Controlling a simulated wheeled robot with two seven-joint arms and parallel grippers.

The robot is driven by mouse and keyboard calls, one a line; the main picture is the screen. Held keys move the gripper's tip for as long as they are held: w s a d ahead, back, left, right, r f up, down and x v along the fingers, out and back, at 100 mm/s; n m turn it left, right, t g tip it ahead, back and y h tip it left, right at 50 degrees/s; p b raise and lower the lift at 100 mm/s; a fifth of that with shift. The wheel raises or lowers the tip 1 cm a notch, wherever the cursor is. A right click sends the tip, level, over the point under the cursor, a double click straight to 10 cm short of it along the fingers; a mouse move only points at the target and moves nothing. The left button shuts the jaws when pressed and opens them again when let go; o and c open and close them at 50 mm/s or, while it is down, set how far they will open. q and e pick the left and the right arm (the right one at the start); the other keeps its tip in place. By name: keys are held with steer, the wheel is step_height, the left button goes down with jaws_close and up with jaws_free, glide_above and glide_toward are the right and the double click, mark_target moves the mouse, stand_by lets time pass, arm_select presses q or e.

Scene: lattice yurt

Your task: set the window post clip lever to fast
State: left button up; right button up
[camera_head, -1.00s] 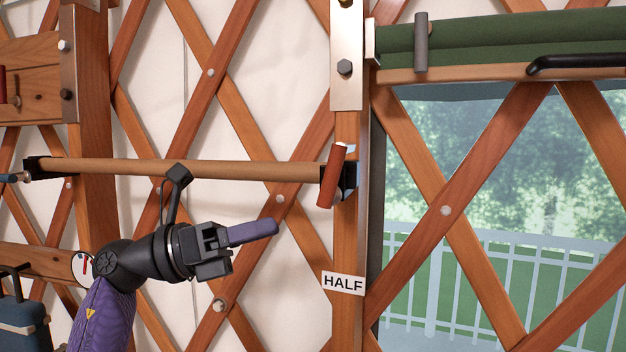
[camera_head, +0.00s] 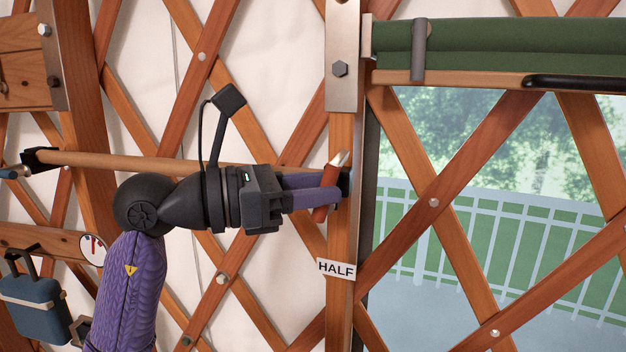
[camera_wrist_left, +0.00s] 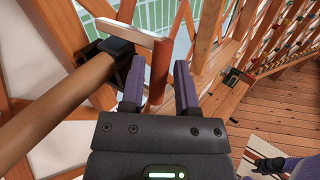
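The clip lever (camera_head: 332,176) is a red-brown handle on the window post (camera_head: 342,235), tilted with its top leaning right. A white label reading HALF (camera_head: 336,269) is on the post below. My right gripper (camera_wrist_left: 270,163) shows small at the lower right.
A wooden rail (camera_head: 150,163) runs left from the post, behind my left arm. A rolled green blind (camera_head: 490,48) hangs over the window at right. A blue case (camera_head: 33,303) and a small dial (camera_head: 92,248) are at lower left. Lattice slats cross the wall.

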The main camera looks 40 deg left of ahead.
arm_select(q)
jaws_close()
steer(key=n+t+b, duration=0.1)
steer(key=b, duration=0.1)
steer(key=n+t+h+b, duration=0.1)
steer(key=b, duration=0.1)
steer(key=shift+s+a+f+b, duration=0.15)
steer(key=shift+a+b, duration=0.2)
steer(key=shift+a, duration=0.05)
jaws_free()
